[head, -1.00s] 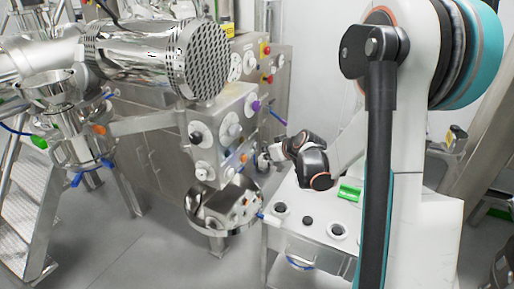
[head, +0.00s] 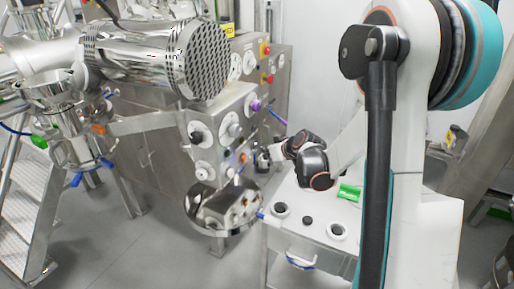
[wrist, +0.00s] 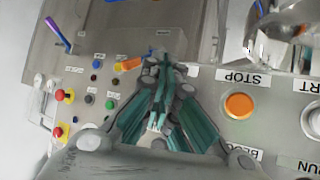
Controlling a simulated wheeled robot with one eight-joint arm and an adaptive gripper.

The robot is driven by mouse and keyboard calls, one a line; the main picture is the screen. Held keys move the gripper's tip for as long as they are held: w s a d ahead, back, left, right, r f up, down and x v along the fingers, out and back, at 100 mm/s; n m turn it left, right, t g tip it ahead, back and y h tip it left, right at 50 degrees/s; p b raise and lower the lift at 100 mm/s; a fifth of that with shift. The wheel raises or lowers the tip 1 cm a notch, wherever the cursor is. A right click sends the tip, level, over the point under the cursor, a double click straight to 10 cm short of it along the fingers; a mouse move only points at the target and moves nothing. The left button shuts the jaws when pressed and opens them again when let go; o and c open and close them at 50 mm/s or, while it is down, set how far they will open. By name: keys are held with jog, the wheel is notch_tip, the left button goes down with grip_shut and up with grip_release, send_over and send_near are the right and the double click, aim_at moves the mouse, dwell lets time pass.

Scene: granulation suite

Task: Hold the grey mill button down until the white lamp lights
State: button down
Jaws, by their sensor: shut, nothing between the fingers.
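My gripper (wrist: 163,62) is shut and empty, its teal-lined fingers drawn together in front of a steel control panel (wrist: 205,150). In the head view my gripper (head: 259,162) is at the right side of the panel, small and partly hidden. I cannot tell which control is the grey mill button; the fingers hide part of the panel. I cannot make out a lit white lamp.
A large perforated steel drum (head: 205,60) overhangs the panel. Open grey floor lies at front left.

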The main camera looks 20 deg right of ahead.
jog(key=shift+w+a, duration=0.25)
jog(key=shift+w, duration=0.05)
jog(key=shift+w+a, duration=0.3)
jog(key=shift+w, duration=0.1)
dwell(0.9)
dwell(5.3)
jog(key=shift+s+d+b, duration=0.35)
jog(key=shift+s+d, duration=0.2)
jog(key=shift+s, duration=0.2)
